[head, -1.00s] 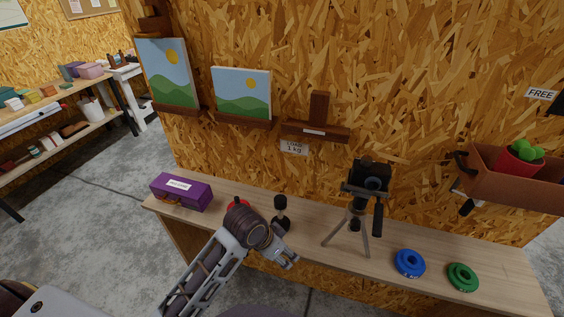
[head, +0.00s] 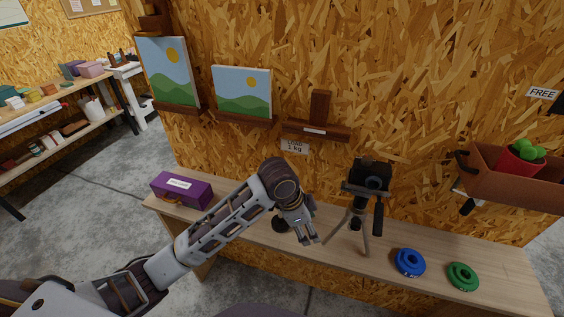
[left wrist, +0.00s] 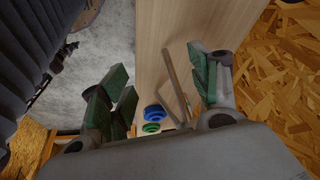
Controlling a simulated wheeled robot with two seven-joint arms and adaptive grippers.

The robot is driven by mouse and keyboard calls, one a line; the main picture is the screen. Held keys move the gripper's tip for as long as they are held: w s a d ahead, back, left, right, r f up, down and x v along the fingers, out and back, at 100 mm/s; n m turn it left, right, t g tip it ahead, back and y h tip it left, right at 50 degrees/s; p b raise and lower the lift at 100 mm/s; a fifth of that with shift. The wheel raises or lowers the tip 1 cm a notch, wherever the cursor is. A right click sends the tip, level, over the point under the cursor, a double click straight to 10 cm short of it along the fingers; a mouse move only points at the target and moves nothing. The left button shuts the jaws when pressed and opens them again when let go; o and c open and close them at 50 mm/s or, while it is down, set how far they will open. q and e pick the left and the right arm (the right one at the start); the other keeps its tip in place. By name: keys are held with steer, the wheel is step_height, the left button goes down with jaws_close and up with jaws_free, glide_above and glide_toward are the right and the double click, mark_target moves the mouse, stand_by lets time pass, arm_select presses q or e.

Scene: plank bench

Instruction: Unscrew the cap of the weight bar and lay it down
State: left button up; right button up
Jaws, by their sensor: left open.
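The weight bar (head: 279,224) stands on the plank bench. In the head view only part of its dark lower end shows, and my left arm and gripper hide its upper part and cap. My left gripper (head: 309,241) is open and empty, over the bench in front of and just right of the bar, fingers pointing down. In the left wrist view the left gripper (left wrist: 165,88) has its fingers spread wide, with bench top between them; I cannot make out the bar or cap there. My right gripper is not in view.
A camera on a tripod (head: 371,180) stands close right of my left gripper. Blue (head: 409,262) and green (head: 463,276) weight discs lie farther right on the bench (head: 503,264). A purple box (head: 181,190) sits at the left end. A wall ledge (head: 316,131) hangs above.

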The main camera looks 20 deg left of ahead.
arm_select(q)
steer(key=w+a+r+m+y, duration=0.1)
steer(key=w+a+r, duration=0.1)
steer(key=r, duration=0.3)
steer(key=w+a+r+m+g+y, duration=0.1)
steer(key=w+a+r+m, duration=0.1)
steer(key=w+a+r, duration=0.1)
steer(key=w+a+r+m+g+y, duration=0.1)
steer(key=w+a+r+m, duration=0.1)
steer(key=a+r, duration=0.2)
steer(key=shift+w+a+r+y, duration=0.15)
steer(key=shift+a+r+y, duration=0.2)
steer(key=shift+r, duration=1.3)
steer(key=shift+f, duration=0.1)
steer(key=shift+f+p, duration=0.4)
steer(key=shift+f, duration=6.45)
steer(key=c, duration=1.2)
